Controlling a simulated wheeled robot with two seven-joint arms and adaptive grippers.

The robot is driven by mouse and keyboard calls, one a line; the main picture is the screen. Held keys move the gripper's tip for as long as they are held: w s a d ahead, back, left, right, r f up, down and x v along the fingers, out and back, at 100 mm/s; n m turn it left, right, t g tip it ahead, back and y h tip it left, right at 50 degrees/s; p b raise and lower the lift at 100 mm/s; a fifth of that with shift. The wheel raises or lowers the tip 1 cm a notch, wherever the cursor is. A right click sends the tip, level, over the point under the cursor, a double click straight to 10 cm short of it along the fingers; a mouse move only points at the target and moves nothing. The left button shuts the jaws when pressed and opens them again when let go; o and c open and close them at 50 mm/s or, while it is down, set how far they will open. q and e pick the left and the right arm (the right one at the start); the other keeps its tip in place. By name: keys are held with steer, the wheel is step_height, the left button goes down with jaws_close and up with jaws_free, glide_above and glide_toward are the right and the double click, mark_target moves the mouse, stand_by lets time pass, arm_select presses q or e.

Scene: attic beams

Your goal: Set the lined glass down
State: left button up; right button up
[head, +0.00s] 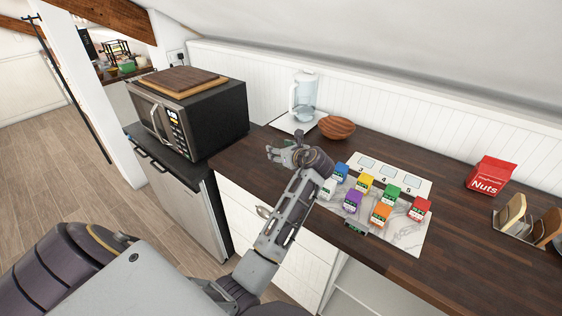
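I cannot make out a lined glass in the head view. My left gripper (277,148) is over the dark wooden counter (245,155), in front of the wooden bowl and the jug, with its fingers pointing left. It is small and seen from behind, so I cannot tell whether it is open or shut, or whether anything clear is between its fingers. A clear jug (303,96) with a handle stands on a white mat (284,124) at the back of the counter. My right gripper is not in view.
A wooden bowl (337,127) stands beside the mat. Several small coloured cartons (352,201) stand on a marble board (408,236), by a numbered white card (404,182). A microwave (215,115) carries wooden boards. A red Nuts packet (490,175) and a wooden-ended rack (520,225) are right.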

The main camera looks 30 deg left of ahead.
mark_target(283, 168)
arm_select(q)
steer(key=shift+f, duration=2.45)
steer(key=o, duration=1.1)
steer(key=shift+f, duration=0.1)
steer(key=shift+o, duration=0.2)
steer(key=shift+p+v, duration=1.1)
steer(key=shift+v, duration=0.1)
steer(key=p+v, duration=0.6)
steer(key=v, duration=0.3)
steer(key=shift+s+d+r+p, duration=0.15)
steer(key=shift+d+r+p, duration=0.1)
steer(key=shift+p, duration=0.1)
